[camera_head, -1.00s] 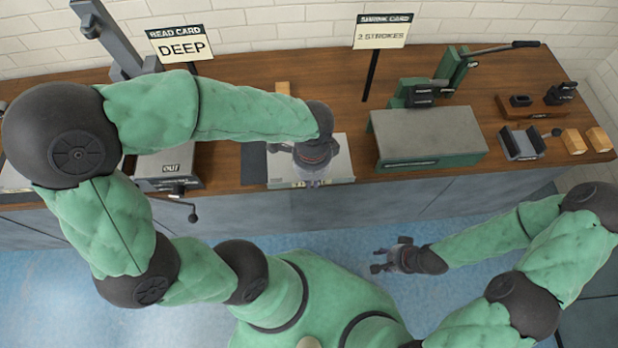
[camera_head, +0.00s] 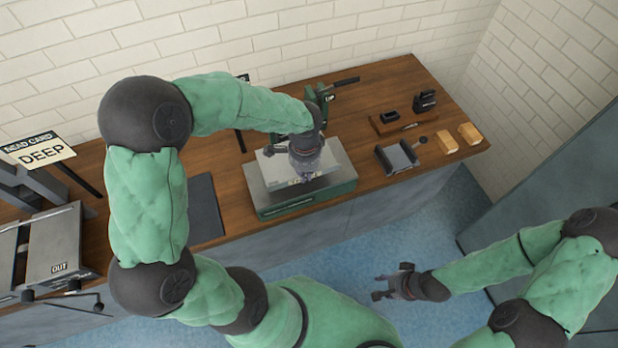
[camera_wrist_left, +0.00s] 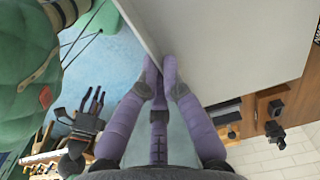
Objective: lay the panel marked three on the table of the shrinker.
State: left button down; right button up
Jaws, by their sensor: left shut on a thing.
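My left gripper (camera_head: 304,172) is shut on the edge of a pale grey panel (camera_head: 272,165). In the left wrist view the panel (camera_wrist_left: 225,45) spreads beyond the fingertips (camera_wrist_left: 160,75). No number shows on it. The panel is over the shrinker's grey table (camera_head: 338,172), which has a green base (camera_head: 310,205). I cannot tell whether the panel touches the table. The shrinker's green head and lever (camera_head: 338,88) are behind, partly hidden by my left arm. My right gripper (camera_head: 378,286) is open and empty, in front of the bench and clear of it.
A dark mat (camera_head: 205,208) lies on the bench left of the shrinker. A dark grey cradle (camera_head: 400,157) and wooden blocks (camera_head: 447,144) are at the right. Bare bench top separates them.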

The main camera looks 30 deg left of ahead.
pick_arm(q)
jog(key=shift+w+d, duration=0.25)
jog(key=shift+w, duration=0.25)
jog(key=shift+s+f+b, duration=0.1)
jog(key=shift+f+b, duration=0.4)
jog(key=shift+f, duration=0.1)
notch_tip(320, 180, down, 4)
jog(key=b, duration=0.2)
jog(key=shift+r+b, duration=0.25)
jog(key=shift+b, duration=0.15)
jog(key=shift+f+b, duration=0.6)
jog(key=shift+f, duration=0.25)
pick_arm(e)
jog(key=shift+w+d+f, duration=0.1)
jog(key=shift+d+f, duration=0.05)
jog(key=shift+f, duration=1.05)
jog(key=shift+d+f, duration=0.15)
jog(key=shift+f, duration=1)
pick_arm(q)
jog(key=shift+f, duration=0.2)
jog(key=c, duration=0.8)
grip_release()
